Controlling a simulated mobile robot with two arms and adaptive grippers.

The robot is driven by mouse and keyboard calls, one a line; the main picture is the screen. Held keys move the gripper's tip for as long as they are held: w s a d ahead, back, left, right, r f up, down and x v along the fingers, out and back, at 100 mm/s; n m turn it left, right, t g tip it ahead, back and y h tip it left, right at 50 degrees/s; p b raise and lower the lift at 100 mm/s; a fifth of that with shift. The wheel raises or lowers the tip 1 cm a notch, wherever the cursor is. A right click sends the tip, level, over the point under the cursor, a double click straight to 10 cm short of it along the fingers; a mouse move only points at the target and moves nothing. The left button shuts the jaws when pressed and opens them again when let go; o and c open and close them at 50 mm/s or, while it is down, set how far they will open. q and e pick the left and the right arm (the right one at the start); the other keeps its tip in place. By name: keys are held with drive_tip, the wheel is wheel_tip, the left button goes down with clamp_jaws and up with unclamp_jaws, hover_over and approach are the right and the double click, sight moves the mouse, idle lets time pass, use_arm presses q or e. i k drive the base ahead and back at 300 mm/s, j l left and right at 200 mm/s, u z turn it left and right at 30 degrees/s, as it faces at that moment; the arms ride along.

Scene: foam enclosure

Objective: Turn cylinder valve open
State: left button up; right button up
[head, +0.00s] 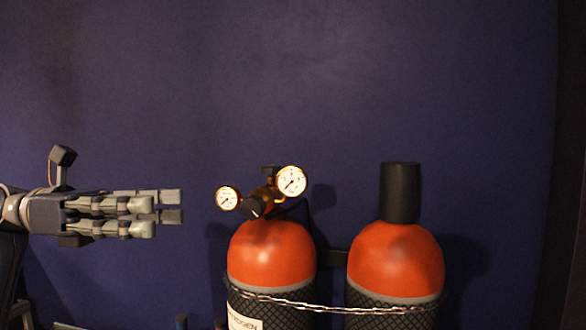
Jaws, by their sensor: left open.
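The left gas cylinder (271,258) has an orange top and a dark mesh sleeve with a white label. On its top sits a brass valve and regulator (264,196) with a black knob (254,208) facing me. Two round white gauges flank it, a smaller left gauge (228,198) and a larger right gauge (291,181). My left gripper (182,206) is open and empty, to the left of the small gauge and apart from it. Its fingers point right, at about the height of the knob. My right gripper is not in view.
A second orange cylinder (396,262) with a black cap (400,192) stands on the right. A metal chain (330,308) runs across the front of both cylinders. A dark blue wall (300,80) is behind them. The space between my left gripper and the small gauge is clear.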

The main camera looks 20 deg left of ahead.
sight(270, 170)
drive_tip(key=i+j, duration=0.15)
drive_tip(key=i, duration=0.3)
drive_tip(key=i+j, duration=0.15)
drive_tip(key=i, duration=0.25)
drive_tip(key=i+j, duration=0.15)
drive_tip(key=i, duration=0.3)
